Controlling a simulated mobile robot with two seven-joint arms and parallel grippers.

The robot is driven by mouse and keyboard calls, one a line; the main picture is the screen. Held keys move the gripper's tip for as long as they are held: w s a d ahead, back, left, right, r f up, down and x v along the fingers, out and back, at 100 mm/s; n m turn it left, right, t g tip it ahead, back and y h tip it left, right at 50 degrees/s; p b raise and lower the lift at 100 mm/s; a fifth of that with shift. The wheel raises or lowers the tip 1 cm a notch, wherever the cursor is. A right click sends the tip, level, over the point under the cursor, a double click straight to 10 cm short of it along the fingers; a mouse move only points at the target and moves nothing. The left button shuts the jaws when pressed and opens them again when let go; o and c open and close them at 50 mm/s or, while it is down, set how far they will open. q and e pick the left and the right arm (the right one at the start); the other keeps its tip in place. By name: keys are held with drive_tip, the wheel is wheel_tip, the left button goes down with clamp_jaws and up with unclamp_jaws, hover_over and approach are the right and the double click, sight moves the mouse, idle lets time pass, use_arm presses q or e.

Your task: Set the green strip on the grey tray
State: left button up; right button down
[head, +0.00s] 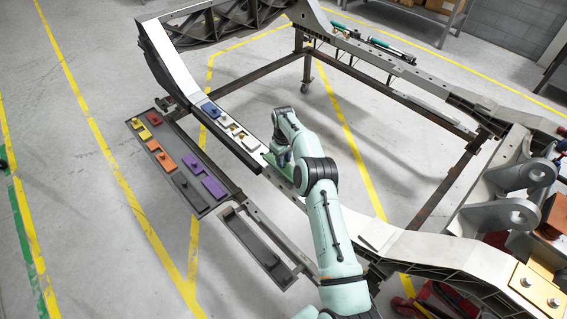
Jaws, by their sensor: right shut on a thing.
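The green strip (289,170) is partly hidden under my right gripper, at the near end of the row of strips on the frame's beam. My right gripper (278,160) is shut on it; the fingertips are small and partly covered by my arm. I cannot tell whether the strip touches the beam. A long grey tray (206,209) lies to the left, holding red, yellow, orange and purple pieces, with bare patches between. My left gripper is not in view.
A blue strip (210,110) and white strips (244,138) lie along the beam (184,79) beside the gripper. The large chassis frame surrounds open floor. Heavy grey brackets (525,212) stand at the right. Yellow lines mark the clear floor at the left.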

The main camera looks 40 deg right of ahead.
drive_tip(key=shift+r, duration=2.85)
